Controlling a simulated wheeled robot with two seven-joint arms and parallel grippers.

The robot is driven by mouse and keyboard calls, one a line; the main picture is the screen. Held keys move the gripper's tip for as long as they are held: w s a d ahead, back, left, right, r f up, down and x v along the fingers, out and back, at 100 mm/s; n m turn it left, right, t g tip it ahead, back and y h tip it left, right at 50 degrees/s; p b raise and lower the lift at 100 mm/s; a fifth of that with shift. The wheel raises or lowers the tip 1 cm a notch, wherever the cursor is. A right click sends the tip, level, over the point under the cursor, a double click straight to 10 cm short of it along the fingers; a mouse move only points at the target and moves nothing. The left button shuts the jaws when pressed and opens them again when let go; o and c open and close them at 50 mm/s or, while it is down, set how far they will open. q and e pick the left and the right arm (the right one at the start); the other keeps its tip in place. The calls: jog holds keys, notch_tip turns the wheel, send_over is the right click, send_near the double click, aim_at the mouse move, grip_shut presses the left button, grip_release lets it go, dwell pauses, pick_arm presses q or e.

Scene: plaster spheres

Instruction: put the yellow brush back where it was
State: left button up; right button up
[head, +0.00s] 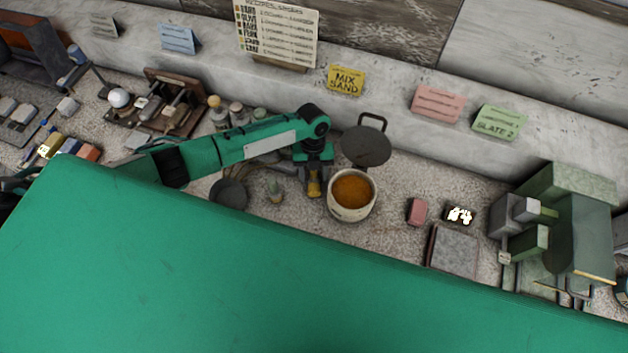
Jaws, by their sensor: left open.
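My left gripper (314,172) is open and points down just left of a white pot (347,213) filled with orange-brown material. A small yellow-orange piece (314,188) shows right at the fingertips. It may be the yellow brush, but it is too small to be sure. I cannot tell whether the fingers touch it. No other clear brush shape shows. My right gripper is out of view.
A round dark lid or pan (366,146) stands behind the pot. A dark bowl (229,194) and a small glass jar (275,191) are left of the gripper. A pink block (417,212) and a grey slab (453,250) lie to the right. Green surface hides the front.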

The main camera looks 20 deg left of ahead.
aim_at(314, 175)
pick_arm(q)
grip_shut()
jog(key=shift+r, duration=0.15)
notch_tip(314, 175, up, 20)
jog(key=b, duration=0.6)
